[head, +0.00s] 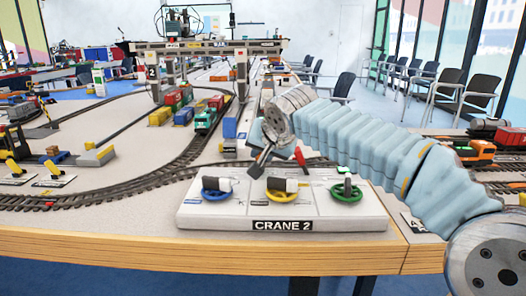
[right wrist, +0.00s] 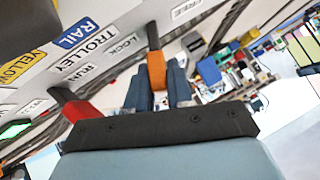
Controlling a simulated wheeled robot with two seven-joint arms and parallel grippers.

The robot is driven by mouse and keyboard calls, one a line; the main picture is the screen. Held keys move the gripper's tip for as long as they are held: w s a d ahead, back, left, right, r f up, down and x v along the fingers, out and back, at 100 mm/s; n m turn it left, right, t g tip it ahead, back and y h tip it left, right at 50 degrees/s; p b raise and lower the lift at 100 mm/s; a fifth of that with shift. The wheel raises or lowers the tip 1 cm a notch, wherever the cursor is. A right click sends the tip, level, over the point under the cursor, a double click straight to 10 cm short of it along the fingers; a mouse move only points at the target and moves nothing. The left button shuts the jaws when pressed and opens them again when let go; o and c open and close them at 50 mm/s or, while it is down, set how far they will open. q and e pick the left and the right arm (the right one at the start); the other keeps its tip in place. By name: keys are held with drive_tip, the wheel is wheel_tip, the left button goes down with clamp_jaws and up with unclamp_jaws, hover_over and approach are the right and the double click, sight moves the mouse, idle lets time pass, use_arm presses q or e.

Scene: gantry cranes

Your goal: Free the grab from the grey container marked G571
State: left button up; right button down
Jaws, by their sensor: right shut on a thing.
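My right gripper (head: 268,148) is over the back of the white control box marked CRANE 2 (head: 330,226). In the right wrist view its fingers (right wrist: 158,88) are shut on an orange lever handle (right wrist: 156,70). A red lever handle (head: 300,156) is beside it, free of the gripper; it also shows in the right wrist view (right wrist: 80,108). The box carries a blue handwheel (head: 216,195), a yellow one (head: 281,195) and a green one (head: 346,194). A gantry crane marked 2 (head: 210,46) stands behind. I cannot make out the grab or the G571 marking. My left gripper is out of view.
A green locomotive (head: 206,121) and several coloured wagons stand on tracks under the crane. A blue container (head: 230,128) is close behind my right gripper. An orange locomotive (head: 474,152) is at the right. The table's wooden front edge (head: 200,253) runs before the box.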

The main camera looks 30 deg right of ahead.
drive_tip(key=shift+w+a+r+n+g+h+p, duration=0.35)
drive_tip(key=shift+a+g+h+p, duration=0.2)
drive_tip(key=shift+p, duration=0.25)
drive_tip(key=shift+w+a+n+g+h+p, duration=0.35)
drive_tip(key=shift+a+n+h+p, duration=0.25)
drive_tip(key=shift+h+p, duration=0.25)
drive_tip(key=shift+w+a+f+n+g+h+p, duration=0.1)
drive_tip(key=shift+w+a+n+g+h+p, duration=0.1)
drive_tip(key=shift+a+n+g+h+p, duration=0.25)
drive_tip(key=shift+w+a+n+g+h+p, duration=0.15)
drive_tip(key=shift+a+n+h+p, duration=0.1)
drive_tip(key=shift+h, duration=0.4)
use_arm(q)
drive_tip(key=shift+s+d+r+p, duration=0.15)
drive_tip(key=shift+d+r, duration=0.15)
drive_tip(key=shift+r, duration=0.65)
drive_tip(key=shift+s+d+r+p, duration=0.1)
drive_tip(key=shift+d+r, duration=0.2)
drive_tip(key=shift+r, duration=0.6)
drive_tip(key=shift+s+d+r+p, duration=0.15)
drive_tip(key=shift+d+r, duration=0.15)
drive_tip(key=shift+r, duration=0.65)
use_arm(e)
drive_tip(key=shift+w+a+f+n+g+h, duration=0.3)
drive_tip(key=shift+n+g+h, duration=0.1)
drive_tip(key=shift+h, duration=0.2)
drive_tip(key=c, duration=1.1)
unclamp_jaws()
